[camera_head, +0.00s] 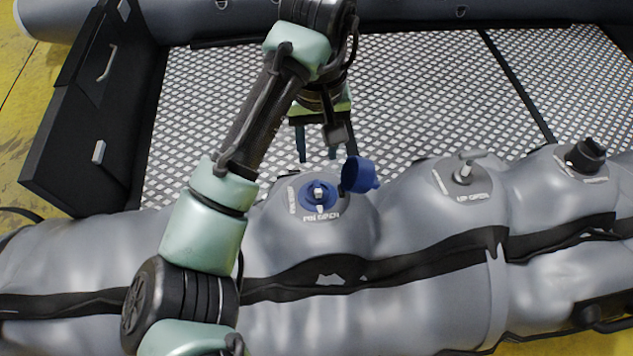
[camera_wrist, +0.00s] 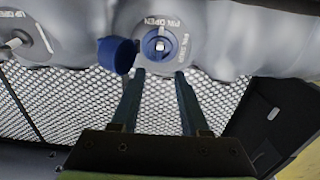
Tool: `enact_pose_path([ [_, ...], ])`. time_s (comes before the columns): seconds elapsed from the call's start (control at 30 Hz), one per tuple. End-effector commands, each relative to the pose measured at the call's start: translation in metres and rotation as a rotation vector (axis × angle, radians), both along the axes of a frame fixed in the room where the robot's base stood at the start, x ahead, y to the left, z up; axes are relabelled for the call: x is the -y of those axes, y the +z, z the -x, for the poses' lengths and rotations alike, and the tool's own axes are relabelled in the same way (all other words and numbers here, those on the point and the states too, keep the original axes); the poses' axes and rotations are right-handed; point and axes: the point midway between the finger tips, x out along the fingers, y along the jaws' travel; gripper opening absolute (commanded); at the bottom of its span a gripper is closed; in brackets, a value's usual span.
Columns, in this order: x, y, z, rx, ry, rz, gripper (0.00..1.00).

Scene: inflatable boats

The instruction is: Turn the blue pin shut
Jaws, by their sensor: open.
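The blue pin valve (camera_head: 318,194) sits on the grey tube of the boat, with a pale pin at its middle. Its label shows "PIN OPEN" on the near side and more lettering at the left. Its blue cap (camera_head: 359,175) hangs open to the right of the valve. In the wrist view the valve (camera_wrist: 160,46) is at the top middle, with the cap (camera_wrist: 117,54) to its left. My gripper (camera_head: 317,157) is just beyond the valve, above the mesh floor. In the wrist view its two fingers (camera_wrist: 160,78) are apart, empty, and point toward the valve.
A grey valve with a lever (camera_head: 464,170), labelled "UP OPEN", stands to the right. A black-capped valve (camera_head: 586,155) is farther right. A black box with handles (camera_head: 90,110) stands at the left. The mesh floor (camera_head: 420,90) beyond the tube is clear.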

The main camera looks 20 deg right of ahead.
Motion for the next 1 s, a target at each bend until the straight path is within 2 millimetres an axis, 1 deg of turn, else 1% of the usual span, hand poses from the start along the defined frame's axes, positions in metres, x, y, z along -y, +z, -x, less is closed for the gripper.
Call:
enact_pose_path([
  [0.03, 0.0, -0.015, 0.0, -0.002, -0.001, 0.002, 0.45],
  [0.1, 0.001, -0.027, 0.001, -0.003, -0.001, 0.002, 0.45],
  [0.4, 0.0, -0.08, 0.0, 0.0, -0.001, 0.001, 0.45],
  [0.5, 0.0, -0.094, 0.0, 0.0, -0.001, 0.0, 0.45],
  [0.63, 0.0, -0.104, 0.0, 0.002, 0.0, 0.001, 0.45],
  [0.9, 0.0, -0.105, 0.0, 0.002, -0.001, 0.002, 0.45],
  [0.93, 0.0, -0.105, 0.0, 0.002, -0.001, 0.002, 0.43],
  [1.0, 0.0, -0.105, 0.0, 0.002, -0.001, 0.002, 0.31],
])
